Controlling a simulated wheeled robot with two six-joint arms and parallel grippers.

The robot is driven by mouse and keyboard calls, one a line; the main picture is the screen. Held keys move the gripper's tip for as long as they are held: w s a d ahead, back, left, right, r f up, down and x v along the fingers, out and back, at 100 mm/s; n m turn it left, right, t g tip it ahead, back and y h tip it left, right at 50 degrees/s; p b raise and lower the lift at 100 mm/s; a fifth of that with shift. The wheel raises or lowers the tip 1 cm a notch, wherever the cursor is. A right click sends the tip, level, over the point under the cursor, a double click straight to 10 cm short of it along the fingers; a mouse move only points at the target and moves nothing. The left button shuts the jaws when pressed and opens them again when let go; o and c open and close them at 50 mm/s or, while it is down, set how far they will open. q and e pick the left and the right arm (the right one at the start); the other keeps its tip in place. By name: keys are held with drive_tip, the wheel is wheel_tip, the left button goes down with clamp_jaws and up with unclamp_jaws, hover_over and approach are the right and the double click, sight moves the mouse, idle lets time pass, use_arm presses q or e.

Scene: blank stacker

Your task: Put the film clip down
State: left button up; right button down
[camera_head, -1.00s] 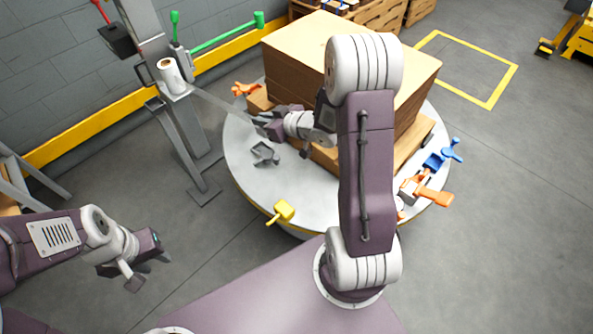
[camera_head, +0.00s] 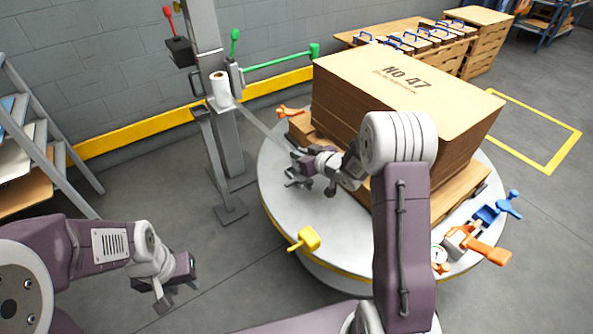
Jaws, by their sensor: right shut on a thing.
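My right gripper (camera_head: 304,160) is over the left part of the round grey turntable (camera_head: 350,250), beside the stacked load. It is shut on the film clip (camera_head: 296,154), a small dark piece mostly hidden by the jaws. A strip of clear film (camera_head: 262,125) runs taut from the white film roll (camera_head: 221,88) to it. A dark grey bracket-like piece (camera_head: 296,183) shows just below the gripper; whether they touch I cannot tell. My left gripper (camera_head: 188,284) hangs empty over the floor at lower left; its finger gap is unclear.
A tall stack of brown sheets (camera_head: 400,90) on a pallet (camera_head: 455,195) fills the turntable's back right. A yellow-handled tool (camera_head: 306,239) lies at the front rim. Orange (camera_head: 485,250) and blue (camera_head: 488,213) tools lie at the right. The grey post (camera_head: 226,150) stands behind left.

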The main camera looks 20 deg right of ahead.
drive_tip(key=shift+x, duration=0.95)
wheel_tip(320, 180, down, 4)
drive_tip(key=b, duration=0.3)
drive_tip(key=shift+s+f+b, duration=0.1)
drive_tip(key=shift+f+b, duration=0.05)
drive_tip(key=shift+b, duration=0.15)
drive_tip(key=c, duration=1.5)
unclamp_jaws()
drive_tip(key=shift+o, duration=0.2)
